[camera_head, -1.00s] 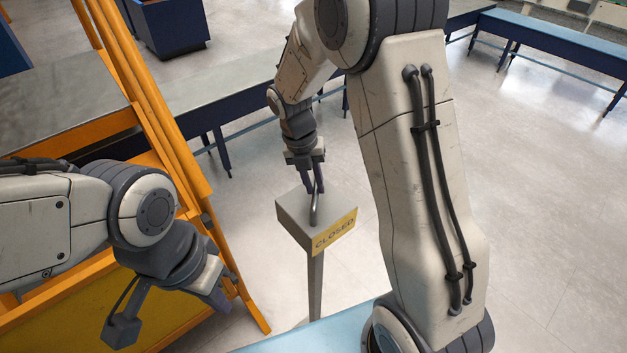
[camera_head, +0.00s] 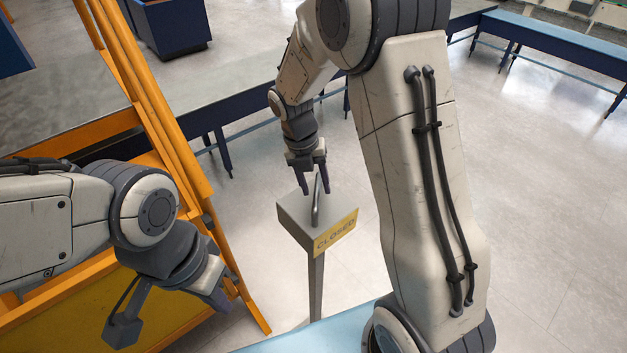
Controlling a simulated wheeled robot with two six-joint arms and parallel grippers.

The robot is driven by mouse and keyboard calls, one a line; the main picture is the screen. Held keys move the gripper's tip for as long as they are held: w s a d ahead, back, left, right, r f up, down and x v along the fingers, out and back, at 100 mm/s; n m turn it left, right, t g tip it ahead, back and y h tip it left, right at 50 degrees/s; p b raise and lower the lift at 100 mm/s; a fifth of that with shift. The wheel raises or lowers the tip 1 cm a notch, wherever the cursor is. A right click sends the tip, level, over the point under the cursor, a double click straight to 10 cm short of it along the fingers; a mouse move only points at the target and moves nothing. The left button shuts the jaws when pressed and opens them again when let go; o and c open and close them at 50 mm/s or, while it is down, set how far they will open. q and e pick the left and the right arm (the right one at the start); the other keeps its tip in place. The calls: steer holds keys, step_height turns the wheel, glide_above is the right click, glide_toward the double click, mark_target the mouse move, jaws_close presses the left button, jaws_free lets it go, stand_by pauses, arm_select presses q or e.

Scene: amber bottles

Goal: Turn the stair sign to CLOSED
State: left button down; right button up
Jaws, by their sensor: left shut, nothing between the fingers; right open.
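The stair sign is a grey box head (camera_head: 297,215) on a post, with a yellow plate (camera_head: 336,234) on its front that reads CLOSED. A dark grey handle (camera_head: 317,203) stands up from the top of the box. My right gripper (camera_head: 314,187) is open just above the sign, its fingers spread on either side of the handle's upper end, and it holds nothing. My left gripper (camera_head: 226,297) is shut and empty at the lower left, beside the orange frame and away from the sign.
Orange stair rails (camera_head: 150,110) and a yellow panel (camera_head: 95,312) stand at the left. A long dark blue bench (camera_head: 235,100) runs behind the sign. A light blue surface (camera_head: 300,338) lies at the bottom. The floor (camera_head: 540,200) at the right is clear.

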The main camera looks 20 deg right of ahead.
mark_target(307, 203)
step_height(307, 203, up, 10)
steer(key=a+b, duration=0.1)
steer(key=b, duration=0.1)
steer(key=shift+w+a+r+b, duration=0.15)
steer(key=shift+w+a+b, duration=0.15)
steer(key=shift+w+a, duration=0.15)
